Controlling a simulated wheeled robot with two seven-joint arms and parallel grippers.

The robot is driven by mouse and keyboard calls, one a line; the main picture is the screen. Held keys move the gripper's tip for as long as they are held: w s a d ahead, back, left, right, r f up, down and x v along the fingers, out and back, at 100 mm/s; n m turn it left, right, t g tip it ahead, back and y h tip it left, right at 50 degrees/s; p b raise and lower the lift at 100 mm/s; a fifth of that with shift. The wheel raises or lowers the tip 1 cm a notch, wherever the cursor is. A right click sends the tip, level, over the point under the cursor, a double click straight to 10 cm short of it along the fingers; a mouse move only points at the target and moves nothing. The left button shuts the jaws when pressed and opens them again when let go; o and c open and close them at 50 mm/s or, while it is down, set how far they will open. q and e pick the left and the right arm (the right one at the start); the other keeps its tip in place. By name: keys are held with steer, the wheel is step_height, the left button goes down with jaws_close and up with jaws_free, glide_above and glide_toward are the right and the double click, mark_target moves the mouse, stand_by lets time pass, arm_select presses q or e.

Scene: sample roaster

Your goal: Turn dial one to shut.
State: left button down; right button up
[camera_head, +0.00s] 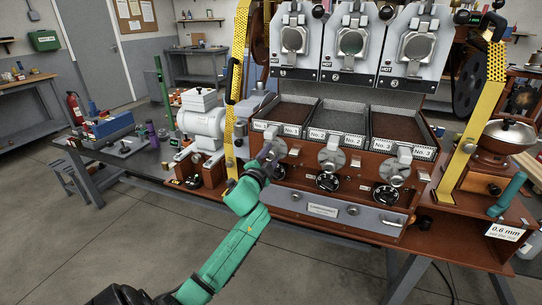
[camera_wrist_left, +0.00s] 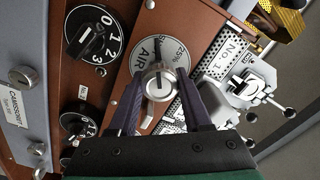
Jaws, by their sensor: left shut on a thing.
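Dial one is the leftmost of three round silver dials on the roaster's brown front, below the No. 1 tray. In the left wrist view its plate (camera_wrist_left: 178,48) shows "25%" and "AIR"; other marks are partly covered. Its silver knob (camera_wrist_left: 160,88) has a dark line on its upper face; I cannot tell which mark it points to. My left gripper (camera_head: 267,160) is at this dial in the head view. In the left wrist view the dark fingers of my left gripper (camera_wrist_left: 160,77) are shut on the knob from both sides. My right gripper is not in view.
Dial two (camera_head: 331,158) and dial three (camera_head: 393,171) sit to the right. A black numbered knob (camera_wrist_left: 91,34) is close by dial one. A grey drawer (camera_head: 325,210) runs below. A yellow perforated upright (camera_head: 238,60) stands just left of dial one.

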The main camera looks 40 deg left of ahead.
arm_select(q)
steer(key=shift+c, duration=1.8)
jaws_free()
steer(key=b+v, duration=0.1)
steer(key=v, duration=1.3)
steer(key=shift+s, duration=0.3)
steer(key=shift+d, duration=0.1)
